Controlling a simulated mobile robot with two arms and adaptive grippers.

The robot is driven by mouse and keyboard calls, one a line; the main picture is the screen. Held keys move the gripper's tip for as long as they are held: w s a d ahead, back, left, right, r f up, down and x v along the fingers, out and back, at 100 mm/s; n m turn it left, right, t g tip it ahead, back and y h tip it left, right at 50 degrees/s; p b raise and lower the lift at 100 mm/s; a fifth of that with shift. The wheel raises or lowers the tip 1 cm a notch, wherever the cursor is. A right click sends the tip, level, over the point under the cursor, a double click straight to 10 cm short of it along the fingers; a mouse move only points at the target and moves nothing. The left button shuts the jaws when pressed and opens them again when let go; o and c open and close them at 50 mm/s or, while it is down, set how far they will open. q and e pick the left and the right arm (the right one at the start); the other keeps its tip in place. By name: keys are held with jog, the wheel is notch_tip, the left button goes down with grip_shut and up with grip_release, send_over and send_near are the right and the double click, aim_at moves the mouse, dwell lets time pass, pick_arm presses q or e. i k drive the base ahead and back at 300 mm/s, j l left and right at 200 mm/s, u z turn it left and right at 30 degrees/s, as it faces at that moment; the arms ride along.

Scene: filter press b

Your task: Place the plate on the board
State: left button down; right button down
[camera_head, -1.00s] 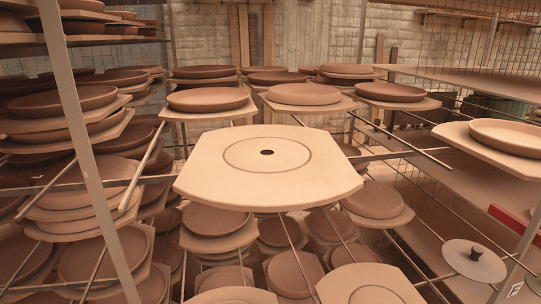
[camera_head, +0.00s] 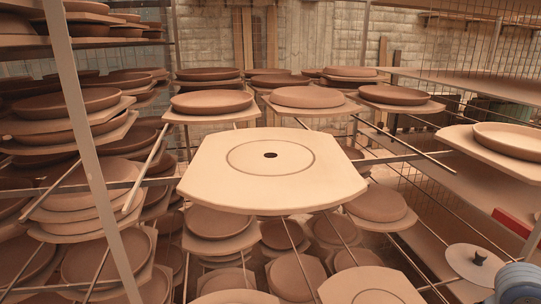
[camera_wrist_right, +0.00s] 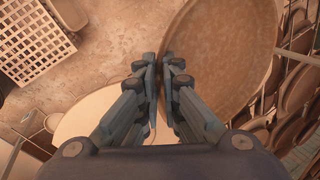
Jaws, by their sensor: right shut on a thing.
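The board (camera_head: 225,180) is a pale, clipped-corner slab in the middle of the head view. It lies flat on rack bars, bare, with an engraved ring and a dark centre hole. In the right wrist view, my right gripper (camera_wrist_right: 164,66) is shut on the left rim of a large round brown plate (camera_wrist_right: 225,60). The fingers hide part of that rim. I cannot make out this held plate in the head view. My left gripper is in neither view.
Brown plates on pale boards (camera_head: 212,102) fill the racks behind, below and left. A slanted rack post (camera_head: 85,130) stands at left. A plate on a board (camera_head: 510,140) sits at right, above a pale disc with a dark knob (camera_head: 462,262). A white grid (camera_wrist_right: 35,35) shows in the wrist view.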

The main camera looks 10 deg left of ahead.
aim_at(270, 154)
jog(key=k+l+u, duration=0.2)
jog(key=l, duration=0.2)
jog(key=k+l+u, duration=0.25)
jog(key=l, duration=0.15)
jog(key=k+l+u, duration=0.2)
jog(key=l, duration=0.2)
